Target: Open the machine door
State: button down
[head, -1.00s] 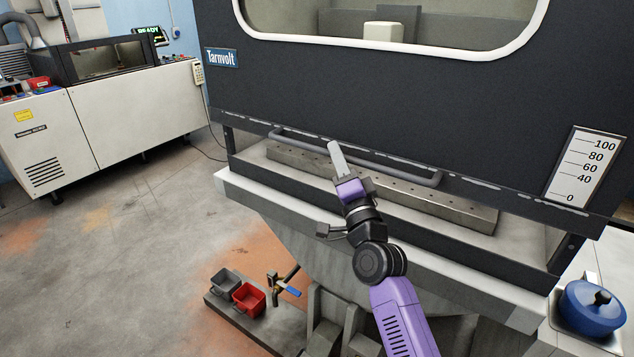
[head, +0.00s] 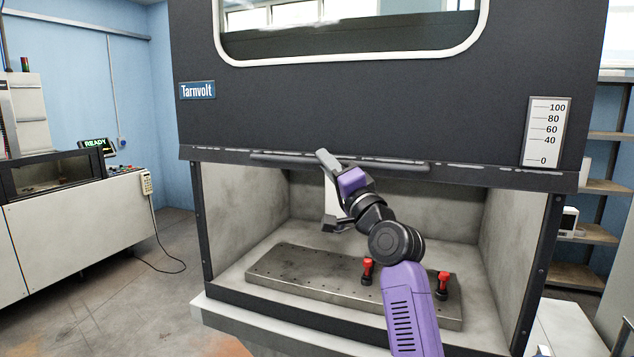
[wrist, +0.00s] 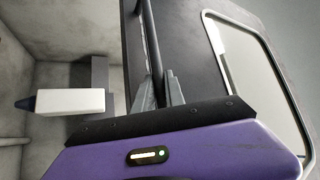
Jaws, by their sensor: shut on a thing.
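The machine door (head: 350,110) is a dark panel with a white-framed window and a Tarnvolt label. It is raised, with an open gap between its lower edge and the machine's sill. A grey bar handle (head: 400,166) runs along its lower edge. My gripper (head: 328,160) is at the handle, left of its middle. In the wrist view, the gripper's grey fingers (wrist: 160,95) are closed around the handle bar (wrist: 150,45). The fingertips' far side is hidden in the head view.
Inside the machine, a drilled metal plate (head: 300,275) bears two red-topped clamps (head: 367,270). A white block with a dark tip (wrist: 70,101) hangs inside. A scale (head: 546,130) is on the door's right.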

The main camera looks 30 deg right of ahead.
jog(key=shift+r, duration=0.95)
jog(key=c, duration=1.4)
grip_release()
jog(key=shift+f, duration=0.1)
jog(key=shift+s+f, duration=0.15)
jog(key=b+v, duration=0.2)
jog(key=v, duration=0.5)
jog(key=shift+s, duration=0.25)
